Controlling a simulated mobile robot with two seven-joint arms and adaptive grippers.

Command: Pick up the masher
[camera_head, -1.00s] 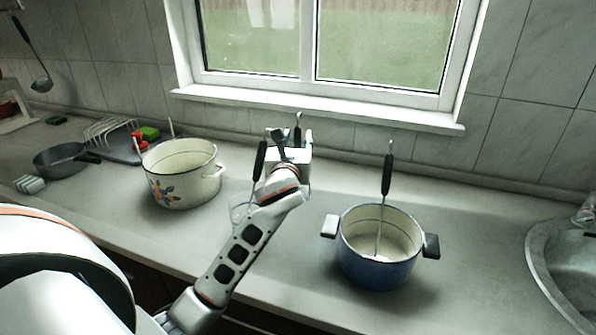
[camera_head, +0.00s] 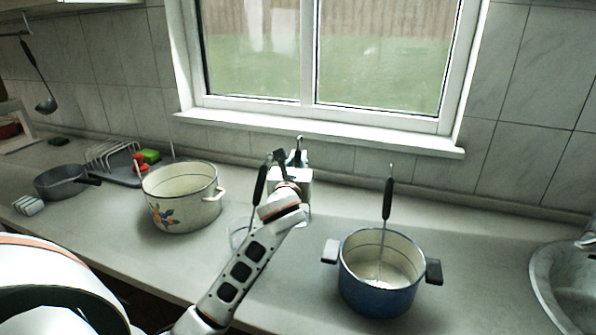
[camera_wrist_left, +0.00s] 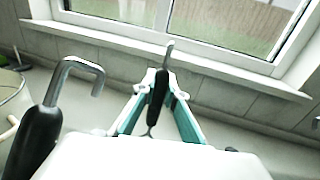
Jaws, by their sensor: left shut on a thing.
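My left gripper (camera_head: 290,162) is at the back of the counter, below the window. It is shut on a black-handled utensil (camera_head: 299,155) with a metal hook at its top. The left wrist view shows this handle (camera_wrist_left: 158,92) upright between the teal fingers, with a forked metal piece just below it. That fork fits the masher, but its lower end is hidden. A second black-handled utensil (camera_head: 259,184) stands just left of the gripper, also at the left of the left wrist view (camera_wrist_left: 36,140). My right gripper is not in view.
A blue pot (camera_head: 378,298) with another black-handled utensil (camera_head: 388,198) in it stands right of my arm. A cream flowered pot (camera_head: 182,208) stands to the left. A dark pan (camera_head: 62,182) and rack are farther left, a sink (camera_head: 545,290) far right. The window sill (camera_head: 320,133) is behind.

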